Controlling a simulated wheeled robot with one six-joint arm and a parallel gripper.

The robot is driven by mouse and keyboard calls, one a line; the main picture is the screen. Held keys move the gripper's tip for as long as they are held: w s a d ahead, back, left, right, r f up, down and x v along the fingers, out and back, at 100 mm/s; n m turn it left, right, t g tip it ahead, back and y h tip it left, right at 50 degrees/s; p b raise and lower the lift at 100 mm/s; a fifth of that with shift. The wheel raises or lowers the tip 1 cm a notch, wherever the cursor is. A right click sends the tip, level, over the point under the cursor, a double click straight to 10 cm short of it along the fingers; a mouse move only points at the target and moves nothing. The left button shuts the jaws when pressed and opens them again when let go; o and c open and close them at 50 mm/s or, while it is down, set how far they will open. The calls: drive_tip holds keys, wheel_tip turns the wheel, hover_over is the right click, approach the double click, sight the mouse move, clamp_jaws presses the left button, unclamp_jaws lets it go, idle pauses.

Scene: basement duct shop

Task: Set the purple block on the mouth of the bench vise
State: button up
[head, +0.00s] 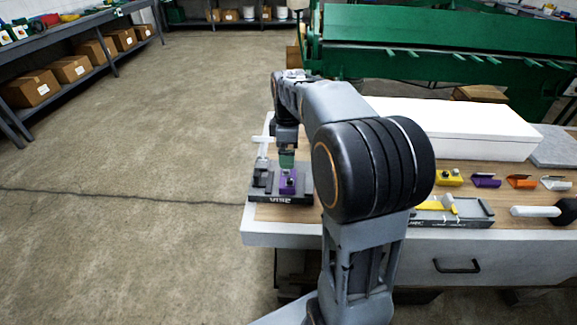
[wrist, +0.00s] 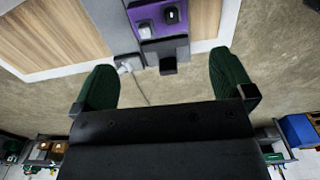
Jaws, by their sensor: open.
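The bench vise (head: 262,180) is a dark grey tool with a base lettered VISE at the bench's left end. The purple block (head: 288,182), with a dark knob on top, sits at the vise, apparently on its mouth; the exact contact is hard to see. My gripper (head: 287,160) is just above the block, fingers pointing down. In the wrist view the green fingers of my gripper (wrist: 165,75) are spread wide and empty. The purple block (wrist: 146,14) lies beyond them at the top, against grey parts of the vise (wrist: 167,54), clear of both fingers.
A white box (head: 450,125) stands at the bench's back. Yellow, purple, orange and white small pieces (head: 486,180) line the right side, behind a grey tray (head: 450,216) holding a yellow item. A white-handled mallet (head: 535,211) lies at the right. Open floor (head: 140,200) is left of the bench.

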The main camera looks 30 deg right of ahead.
drive_tip(key=s+a+f+m+t, duration=0.1)
drive_tip(key=s+a+f+m, duration=0.1)
drive_tip(key=s+a+m, duration=0.2)
drive_tip(key=s+a+f+m+t, duration=0.2)
drive_tip(key=s+a+m, duration=0.3)
drive_tip(key=s, duration=0.6)
drive_tip(key=m, duration=0.2)
drive_tip(key=shift+s+f+m, duration=0.25)
drive_tip(key=shift+s+m, duration=0.1)
drive_tip(key=shift+m, duration=0.05)
wheel_tip(320, 180, up, 6)
drive_tip(key=p, duration=0.5)
drive_tip(key=shift+r+t, duration=0.25)
drive_tip(key=shift+t, duration=0.05)
drive_tip(key=shift+a, duration=0.1)
